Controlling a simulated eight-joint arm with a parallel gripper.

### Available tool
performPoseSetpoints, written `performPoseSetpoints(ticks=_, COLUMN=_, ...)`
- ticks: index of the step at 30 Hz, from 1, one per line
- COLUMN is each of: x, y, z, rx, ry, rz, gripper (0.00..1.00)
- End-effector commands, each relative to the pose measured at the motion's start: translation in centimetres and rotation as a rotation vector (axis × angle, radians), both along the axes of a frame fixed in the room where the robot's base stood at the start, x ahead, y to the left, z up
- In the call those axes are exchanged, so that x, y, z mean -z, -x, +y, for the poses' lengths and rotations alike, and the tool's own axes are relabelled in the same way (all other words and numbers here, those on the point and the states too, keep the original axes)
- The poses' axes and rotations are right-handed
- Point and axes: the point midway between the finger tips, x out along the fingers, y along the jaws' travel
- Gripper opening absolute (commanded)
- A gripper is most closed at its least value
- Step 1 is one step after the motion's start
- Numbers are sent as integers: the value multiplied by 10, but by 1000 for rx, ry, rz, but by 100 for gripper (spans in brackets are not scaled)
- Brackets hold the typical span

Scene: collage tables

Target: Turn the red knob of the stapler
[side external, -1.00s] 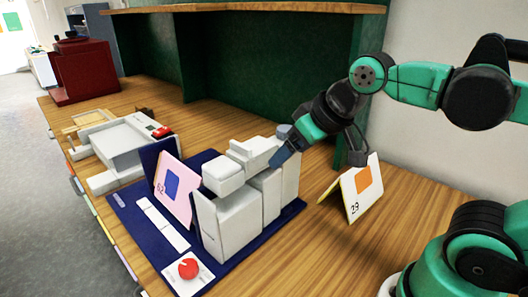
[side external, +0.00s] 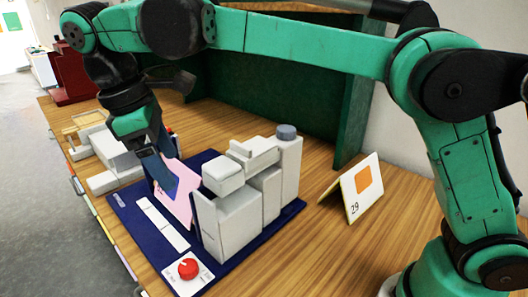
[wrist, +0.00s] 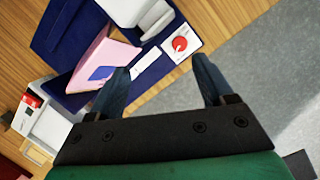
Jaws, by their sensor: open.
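The stapler (side external: 238,220) is a white blocky machine standing on a dark blue base near the table's front edge. Its red knob (side external: 188,268) sits on a white plate at the base's near corner. In the wrist view the red knob (wrist: 180,44) lies beyond and between my fingertips, toward the top. My gripper (side external: 170,172) points down in front of the pink card, above the blue base and to the upper left of the knob. In the wrist view my gripper (wrist: 160,85) has its two blue fingers spread wide with nothing between them.
A pink card with a blue square (side external: 178,203) stands on the base close to my gripper. A folded card marked 29 (side external: 352,190) stands to the right. Another white device (side external: 112,165) and a dark red machine (side external: 75,75) are to the left. Green shelving (side external: 265,75) stands behind.

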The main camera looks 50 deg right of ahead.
Motion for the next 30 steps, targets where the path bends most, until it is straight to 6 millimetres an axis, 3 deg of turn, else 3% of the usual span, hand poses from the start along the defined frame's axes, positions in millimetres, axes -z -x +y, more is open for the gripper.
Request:
performPoseSetpoints(ticks=8, x=24, y=5, z=41, rx=-165, ry=103, rz=138, gripper=74)
performPoseSetpoints(ticks=21, x=123, y=5, z=39, rx=-161, ry=102, rz=137, gripper=74)
performPoseSetpoints(ticks=30, x=157, y=7, z=33, rx=-160, ry=102, rz=135, gripper=74)
